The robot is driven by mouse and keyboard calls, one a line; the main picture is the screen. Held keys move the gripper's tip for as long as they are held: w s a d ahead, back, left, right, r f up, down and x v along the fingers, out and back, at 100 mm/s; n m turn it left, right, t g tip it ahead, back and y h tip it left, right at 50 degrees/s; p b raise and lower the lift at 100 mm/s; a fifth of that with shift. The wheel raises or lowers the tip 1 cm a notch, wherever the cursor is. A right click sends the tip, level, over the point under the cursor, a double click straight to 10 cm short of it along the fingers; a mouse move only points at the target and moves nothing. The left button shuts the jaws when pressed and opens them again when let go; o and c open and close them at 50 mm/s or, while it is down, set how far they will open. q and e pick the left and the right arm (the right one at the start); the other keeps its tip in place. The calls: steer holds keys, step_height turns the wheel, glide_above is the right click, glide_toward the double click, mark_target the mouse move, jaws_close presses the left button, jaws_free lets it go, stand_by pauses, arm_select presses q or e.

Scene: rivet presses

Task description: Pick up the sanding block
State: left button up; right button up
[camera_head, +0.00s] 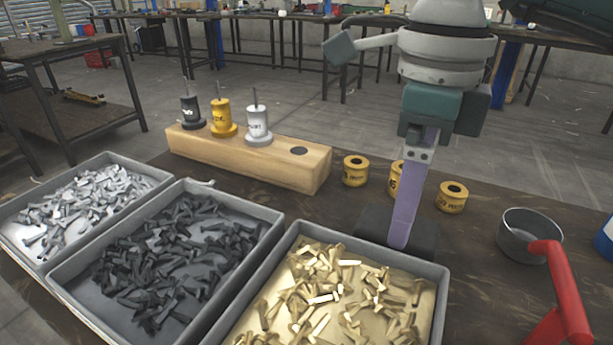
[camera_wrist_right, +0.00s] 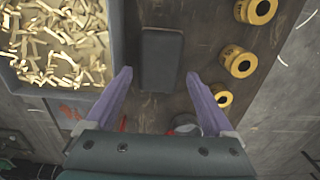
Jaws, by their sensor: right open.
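The sanding block appears to be the dark grey rectangular block (camera_wrist_right: 162,58), lying flat on the bench. In the head view the block (camera_head: 424,237) sits just behind the tray of brass rivets, partly hidden by my right gripper. My right gripper (camera_head: 400,243) points down over the block, its purple fingers lined up in the head view. In the right wrist view the gripper (camera_wrist_right: 160,74) is open and empty, with one fingertip on each side of the block's near end. Whether the fingertips are level with the block is hard to tell. My left gripper is not in view.
A brass-rivet tray (camera_head: 442,300) stands close beside the block. Several yellow cylinders (camera_head: 451,197) stand behind and to the right. A wooden stand (camera_head: 215,150) holds three rivet punches. A metal cup (camera_head: 530,235) and a red tool (camera_head: 566,295) are at right.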

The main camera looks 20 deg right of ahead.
steer(key=f, duration=0.4)
steer(key=shift+w+a+f, duration=0.1)
steer(key=shift+w+a, duration=0.05)
steer(key=shift+a, duration=0.05)
steer(key=c, duration=1.2)
steer(key=shift+r, duration=0.55)
step_height(320, 180, up, 19)
steer(key=p, duration=0.3)
steer(key=shift+p, duration=0.4)
